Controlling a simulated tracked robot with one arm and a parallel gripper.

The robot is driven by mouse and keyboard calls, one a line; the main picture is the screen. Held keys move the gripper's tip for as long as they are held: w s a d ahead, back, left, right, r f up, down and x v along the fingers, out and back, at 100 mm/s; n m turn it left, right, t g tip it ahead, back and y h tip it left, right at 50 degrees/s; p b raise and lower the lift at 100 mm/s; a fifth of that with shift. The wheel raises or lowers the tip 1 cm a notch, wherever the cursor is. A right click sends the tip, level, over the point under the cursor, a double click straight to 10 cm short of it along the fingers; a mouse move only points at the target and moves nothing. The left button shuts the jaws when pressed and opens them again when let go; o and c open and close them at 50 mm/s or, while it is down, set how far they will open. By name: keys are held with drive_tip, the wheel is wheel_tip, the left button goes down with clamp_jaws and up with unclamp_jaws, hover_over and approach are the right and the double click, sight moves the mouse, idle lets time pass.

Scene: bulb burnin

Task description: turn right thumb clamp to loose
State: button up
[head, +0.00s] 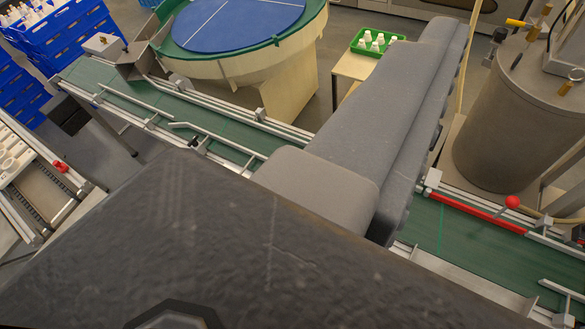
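No thumb clamp can be told for sure; my own arm links cover the middle and front of the head view. A green conveyor belt (455,240) with metal guide rails runs from the upper left to the lower right, passing behind my arm. On its right stretch, a red ball knob (512,202) stands on a short rod by a red bar (460,207) along the far rail. Small grey fittings (180,82) also sit on the left stretch. My gripper is not in view.
A round table with a blue top (238,24) stands behind the belt. A green tray (361,47) of white bottles is on a small stand. A large metal tank (515,120) is at right, blue crates (65,40) at upper left. Another rail with a red knob (60,166) is at left.

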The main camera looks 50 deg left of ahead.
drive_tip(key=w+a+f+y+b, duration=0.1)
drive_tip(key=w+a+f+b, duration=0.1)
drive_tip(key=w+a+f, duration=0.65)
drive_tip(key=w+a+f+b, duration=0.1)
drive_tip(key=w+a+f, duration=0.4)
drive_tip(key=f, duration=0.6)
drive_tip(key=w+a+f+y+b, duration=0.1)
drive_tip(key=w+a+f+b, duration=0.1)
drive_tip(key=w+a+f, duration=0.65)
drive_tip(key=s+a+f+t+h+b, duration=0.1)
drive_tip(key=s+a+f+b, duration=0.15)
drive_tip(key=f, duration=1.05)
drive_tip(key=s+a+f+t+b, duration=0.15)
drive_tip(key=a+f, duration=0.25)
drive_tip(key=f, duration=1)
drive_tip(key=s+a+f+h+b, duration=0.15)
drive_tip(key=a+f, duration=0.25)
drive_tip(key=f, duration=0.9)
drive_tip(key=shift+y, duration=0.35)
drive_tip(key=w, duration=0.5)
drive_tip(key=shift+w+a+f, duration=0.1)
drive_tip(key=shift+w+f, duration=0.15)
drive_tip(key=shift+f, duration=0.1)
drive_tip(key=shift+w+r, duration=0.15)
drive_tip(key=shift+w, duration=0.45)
